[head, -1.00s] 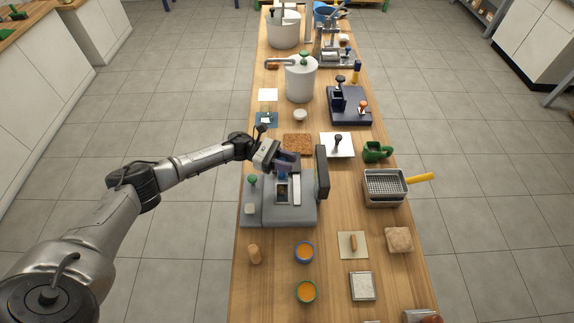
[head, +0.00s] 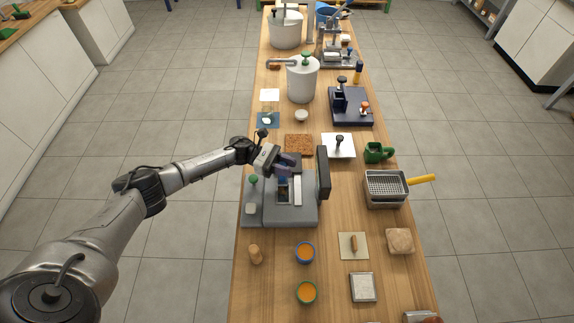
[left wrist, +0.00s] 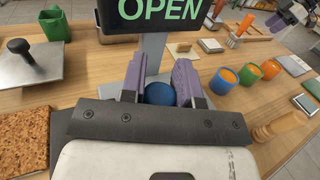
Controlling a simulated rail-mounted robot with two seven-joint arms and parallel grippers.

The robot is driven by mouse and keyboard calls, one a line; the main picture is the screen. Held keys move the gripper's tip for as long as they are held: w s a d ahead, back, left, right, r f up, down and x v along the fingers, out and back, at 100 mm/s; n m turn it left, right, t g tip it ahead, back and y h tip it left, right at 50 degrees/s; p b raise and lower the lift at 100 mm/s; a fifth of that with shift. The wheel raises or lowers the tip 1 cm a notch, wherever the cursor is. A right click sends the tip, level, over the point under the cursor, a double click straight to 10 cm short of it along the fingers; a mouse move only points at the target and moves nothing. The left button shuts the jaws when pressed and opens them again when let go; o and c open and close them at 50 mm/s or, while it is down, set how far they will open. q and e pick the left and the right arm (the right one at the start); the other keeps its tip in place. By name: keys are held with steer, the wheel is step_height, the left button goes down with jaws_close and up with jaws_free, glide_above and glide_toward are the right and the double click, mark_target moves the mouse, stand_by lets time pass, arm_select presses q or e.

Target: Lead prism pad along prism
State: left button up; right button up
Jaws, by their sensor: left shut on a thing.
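My left gripper (head: 286,166) is over the grey bench device (head: 305,212), at its dark window strip, which I take to be the prism (head: 283,192). In the left wrist view my left gripper (left wrist: 160,88) has its purple fingers on both sides of a round blue thing (left wrist: 159,94), likely the prism pad, and is shut on it. The pad's underside is hidden, so I cannot tell whether it touches the prism. The device's black screen (left wrist: 165,12) reads OPEN. What seems to be my right gripper (left wrist: 290,14) shows at the top right, too small to read.
A green-topped knob (head: 253,181) stands on the device's left side. A cork-like mat (head: 298,144) and a white plate with a dark-knobbed tool (head: 338,145) lie behind it.

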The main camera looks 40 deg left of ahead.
arm_select(q)
steer(key=shift+f+b, duration=0.25)
steer(key=shift+b, duration=0.1)
arm_select(e)
steer(key=shift+f, duration=0.35)
arm_select(q)
steer(key=s+d, duration=0.2)
steer(key=s, duration=0.1)
steer(key=shift+d, duration=0.15)
arm_select(e)
steer(key=shift+d, duration=0.1)
arm_select(q)
steer(key=shift+s+d, duration=1.6)
steer(key=shift+s, duration=0.25)
arm_select(e)
steer(key=shift+a, duration=0.2)
steer(key=shift+d, duration=0.1)
arm_select(q)
step_height(320, 180, up, 2)
steer(key=shift+r, duration=0.15)
arm_select(e)
steer(key=shift+d, duration=0.1)
steer(key=shift+r, duration=0.1)
arm_select(q)
steer(key=shift+r+p, duration=1.4)
steer(key=shift+r, duration=1.1)
arm_select(e)
steer(key=shift+r, duration=1.3)
